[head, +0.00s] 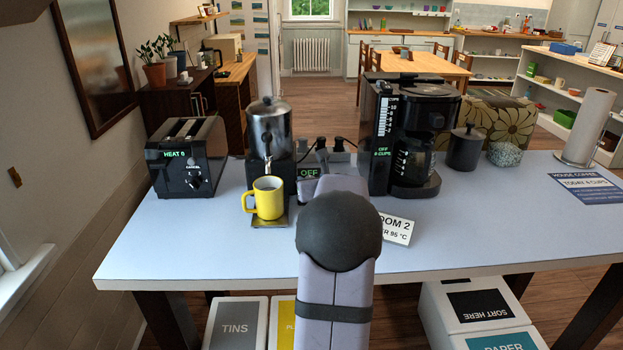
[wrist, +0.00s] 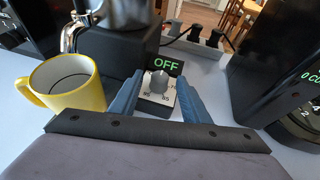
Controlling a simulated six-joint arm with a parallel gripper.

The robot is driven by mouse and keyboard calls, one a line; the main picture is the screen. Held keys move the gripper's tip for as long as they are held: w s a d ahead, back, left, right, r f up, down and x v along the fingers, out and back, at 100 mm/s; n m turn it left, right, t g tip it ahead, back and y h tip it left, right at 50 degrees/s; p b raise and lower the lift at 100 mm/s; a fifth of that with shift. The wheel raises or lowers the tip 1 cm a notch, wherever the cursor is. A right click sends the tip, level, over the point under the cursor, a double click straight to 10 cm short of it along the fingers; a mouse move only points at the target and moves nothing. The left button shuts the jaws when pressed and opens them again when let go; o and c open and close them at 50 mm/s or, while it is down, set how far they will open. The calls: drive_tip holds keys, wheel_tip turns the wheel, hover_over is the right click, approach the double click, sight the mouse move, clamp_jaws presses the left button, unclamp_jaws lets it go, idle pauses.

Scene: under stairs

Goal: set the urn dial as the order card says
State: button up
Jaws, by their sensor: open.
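The urn (head: 268,128) is a silver vessel on a black base at the table's back left. Its green display (wrist: 166,63) reads OFF. Below the display, a grey dial knob (wrist: 159,82) sits on a pale scale; 85 and 90 are legible, and where the knob points is too small to tell. My gripper (wrist: 159,78) is open, its blue-grey fingers on either side of the dial; I cannot tell whether they touch it. In the head view my arm hides the gripper and dial. The order card (head: 397,230), partly hidden by my arm, shows "OOM 2" and "ER 95 °C".
A yellow mug (head: 266,198) stands on the tray (head: 282,220) under the urn's spout, left of my gripper. A toaster (head: 189,160) stands left, a coffee maker (head: 408,135) and black canister (head: 465,148) right. The front left tabletop (head: 180,250) is clear.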

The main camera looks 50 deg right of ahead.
drive_tip(key=shift+x, duration=1)
drive_tip(key=c, duration=1.1)
drive_tip(key=shift+o, duration=0.2)
drive_tip(key=shift+w+f+h+b, duration=0.1)
drive_tip(key=shift+f+h+b, duration=0.15)
drive_tip(key=shift+b, duration=0.6)
